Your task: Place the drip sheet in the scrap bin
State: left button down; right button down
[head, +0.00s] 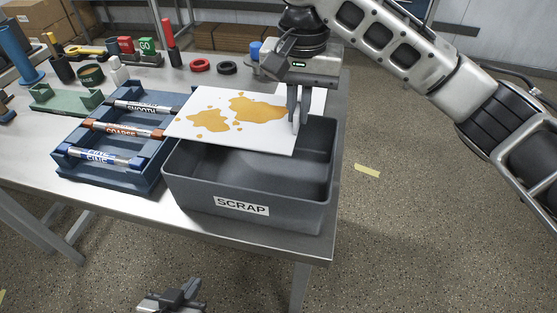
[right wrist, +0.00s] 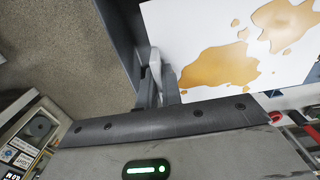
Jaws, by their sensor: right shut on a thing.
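The drip sheet (head: 190,137) is a white sheet with orange-brown drips and blotches. It also shows in the right wrist view (right wrist: 170,30). My right gripper (head: 296,112) is shut on the sheet's right edge. The sheet lies roughly flat over the back part of the open grey scrap bin (head: 190,190), labelled SCRAP. Its left side reaches past the bin toward the blue rack; I cannot tell whether it touches the rim. The visible part of the bin's inside looks empty. My left gripper (head: 172,298) is low at the bottom edge, partly cut off, away from the table; its jaw state is unclear.
A blue rack (head: 130,178) with several labelled rods stands directly left of the bin. A red ring (head: 200,65), a black ring (head: 227,68), a green holder (head: 65,100) and small containers lie farther back. The bin sits near the table's front right corner.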

notch_tip(320, 180, down, 11)
jog(key=shift+s+f, duration=0.15)
jog(key=shift+f, duration=2.1)
pick_arm(q)
jog(key=shift+d, duration=0.1)
jog(key=shift+r, duration=0.15)
pick_arm(e)
jog(key=shift+f, duration=0.1)
jog(key=c, duration=1.6)
grip_release()
pick_arm(q)
jog(key=shift+s, duration=0.15)
pick_arm(e)
jog(key=shift+o, duration=0.2)
pick_arm(q)
jog(key=shift+f, duration=0.2)
